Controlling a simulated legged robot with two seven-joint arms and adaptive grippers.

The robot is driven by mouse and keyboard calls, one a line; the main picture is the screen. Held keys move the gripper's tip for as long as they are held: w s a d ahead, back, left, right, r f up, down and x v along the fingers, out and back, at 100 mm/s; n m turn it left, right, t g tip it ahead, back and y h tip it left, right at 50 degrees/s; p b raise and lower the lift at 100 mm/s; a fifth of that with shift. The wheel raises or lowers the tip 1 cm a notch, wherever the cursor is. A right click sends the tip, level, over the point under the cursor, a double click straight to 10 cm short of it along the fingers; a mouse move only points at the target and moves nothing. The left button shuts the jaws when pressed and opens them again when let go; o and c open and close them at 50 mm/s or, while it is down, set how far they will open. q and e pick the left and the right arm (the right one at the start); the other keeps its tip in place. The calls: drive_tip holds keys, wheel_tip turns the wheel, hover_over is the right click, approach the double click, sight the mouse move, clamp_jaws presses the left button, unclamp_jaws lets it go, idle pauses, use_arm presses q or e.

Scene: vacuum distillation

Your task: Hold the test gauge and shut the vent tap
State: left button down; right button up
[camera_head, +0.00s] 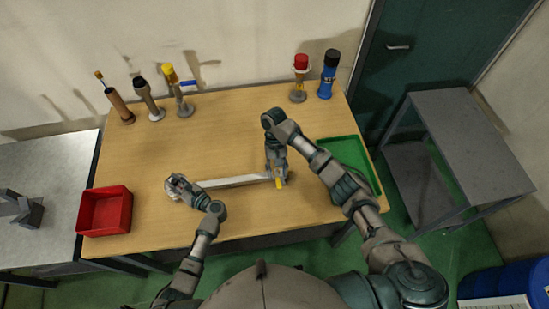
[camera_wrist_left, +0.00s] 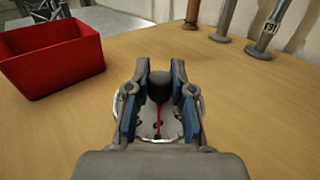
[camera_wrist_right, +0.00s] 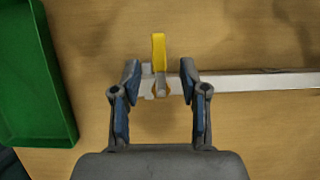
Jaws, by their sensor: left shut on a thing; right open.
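The test gauge shows in the left wrist view as a pale dial (camera_wrist_left: 160,124) with a red needle and a dark round part above it. My left gripper (camera_head: 176,187) is shut on it at the left end of a pale straight bar (camera_head: 235,181). The yellow tap lever (camera_wrist_right: 158,48) sits at the bar's other end and stands across it. My right gripper (camera_wrist_right: 160,76) is open, its fingers on either side of the yellow tap's base. In the head view the lever's tip (camera_head: 279,184) shows beside my right gripper (camera_head: 277,176). Finger contact with the tap cannot be told.
A red bin (camera_head: 88,221) is at the table's left edge, and a green tray (camera_head: 377,184) lies to the right, partly behind my right arm. Several upright fittings, a red-capped one (camera_head: 300,78) and a blue bottle (camera_head: 327,78) stand at the back. The table's middle back is clear.

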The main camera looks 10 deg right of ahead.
sight(276, 170)
drive_tip(key=v, duration=0.8)
drive_tip(key=shift+r, duration=0.15)
drive_tip(key=shift+w, duration=0.15)
use_arm(q)
drive_tip(key=c, duration=0.9)
unclamp_jaws()
drive_tip(key=shift+c, duration=0.2)
drive_tip(key=v, duration=1.2)
drive_tip(key=o, duration=0.6)
drive_tip(key=shift+f, duration=0.1)
